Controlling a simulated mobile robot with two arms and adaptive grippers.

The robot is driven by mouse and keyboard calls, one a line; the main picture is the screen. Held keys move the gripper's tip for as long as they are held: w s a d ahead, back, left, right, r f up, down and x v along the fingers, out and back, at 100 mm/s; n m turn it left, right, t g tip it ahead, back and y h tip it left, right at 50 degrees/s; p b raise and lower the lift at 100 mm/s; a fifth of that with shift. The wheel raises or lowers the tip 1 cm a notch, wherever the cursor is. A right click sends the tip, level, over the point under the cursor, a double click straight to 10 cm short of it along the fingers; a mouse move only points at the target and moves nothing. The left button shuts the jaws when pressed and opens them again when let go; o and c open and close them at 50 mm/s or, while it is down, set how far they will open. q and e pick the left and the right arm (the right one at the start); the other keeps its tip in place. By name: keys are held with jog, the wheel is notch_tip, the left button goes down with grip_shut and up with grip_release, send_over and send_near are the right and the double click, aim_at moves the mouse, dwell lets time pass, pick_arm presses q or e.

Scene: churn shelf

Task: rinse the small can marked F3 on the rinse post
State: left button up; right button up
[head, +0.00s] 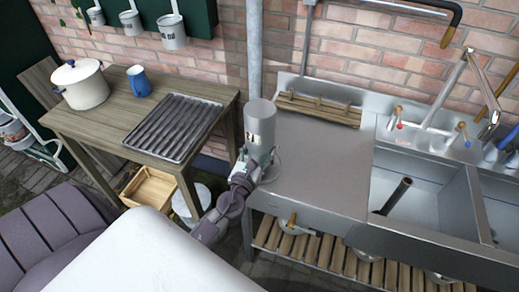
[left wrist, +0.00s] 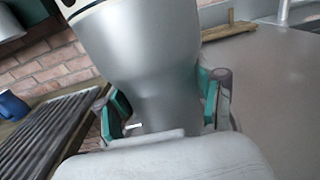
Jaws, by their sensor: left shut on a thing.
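A grey metal can (head: 261,122) is held upside down, its flat base up and its narrower neck down. A dark mark shows low on its left side; I cannot read it surely. My left gripper (head: 255,165) is shut on the neck, over the left end of the steel drainboard. In the left wrist view the can (left wrist: 150,60) widens upward, with the green-padded fingers of the gripper (left wrist: 165,110) on both sides of its neck. A dark post (head: 396,195), seemingly the rinse post, leans in view inside the sink basin (head: 428,205). My right gripper is not in view.
The drainboard (head: 315,175) is clear between can and basin. Taps (head: 430,128) and a tall spout (head: 462,75) stand behind the basin. On the left table are a ribbed tray (head: 173,127), a blue mug (head: 138,82) and a cream pot (head: 80,86). Small cans (head: 172,32) hang above.

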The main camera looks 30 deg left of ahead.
pick_arm(q)
jog(key=shift+r+p, duration=2.75)
jog(key=shift+r, duration=0.4)
